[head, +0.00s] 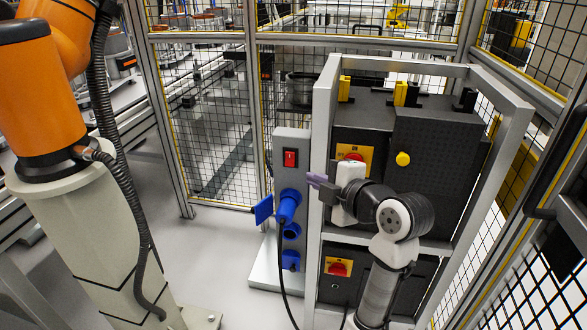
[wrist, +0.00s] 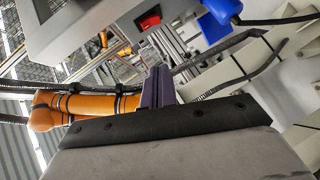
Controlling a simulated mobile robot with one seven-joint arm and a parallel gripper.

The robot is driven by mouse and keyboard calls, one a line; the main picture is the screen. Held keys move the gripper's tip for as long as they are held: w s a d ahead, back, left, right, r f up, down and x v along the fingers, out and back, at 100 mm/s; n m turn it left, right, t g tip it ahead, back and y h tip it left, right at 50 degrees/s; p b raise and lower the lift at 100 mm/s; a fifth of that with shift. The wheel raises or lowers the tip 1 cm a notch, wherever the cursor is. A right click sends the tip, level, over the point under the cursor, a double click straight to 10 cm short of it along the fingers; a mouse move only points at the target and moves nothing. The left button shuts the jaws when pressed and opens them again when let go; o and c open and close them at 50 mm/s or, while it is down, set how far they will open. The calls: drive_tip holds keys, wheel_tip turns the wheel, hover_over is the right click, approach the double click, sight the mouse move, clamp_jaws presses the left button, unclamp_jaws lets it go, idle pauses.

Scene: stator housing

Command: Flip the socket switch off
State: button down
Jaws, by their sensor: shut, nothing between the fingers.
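The socket switch (head: 290,158) is a red rocker in a dark frame, high on a grey upright socket panel (head: 281,136). In the wrist view the red switch (wrist: 149,19) shows at the top, partly cut off by the panel's angle. My gripper (head: 314,181) has purple fingers, held shut and empty. In the head view it is to the right of and slightly below the switch, near the panel's right edge, apart from the switch. In the wrist view the shut fingers (wrist: 156,86) are below the switch. I cannot tell the switch's position.
A blue plug (head: 288,207) with a black cable sits in the panel below the switch, beside an open blue lid (head: 263,210). More blue sockets (head: 290,260) are lower. A grey frame post (head: 321,130) and dark cabinet (head: 438,150) stand right. An orange robot (head: 30,85) stands left.

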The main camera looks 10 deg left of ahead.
idle(0.3)
drive_tip(key=p, duration=0.4)
approach(290, 159)
drive_tip(key=s+a+f+x, duration=0.1)
drive_tip(key=x, duration=0.6)
drive_tip(key=shift+d+r, duration=0.15)
drive_tip(key=shift+d, duration=0.1)
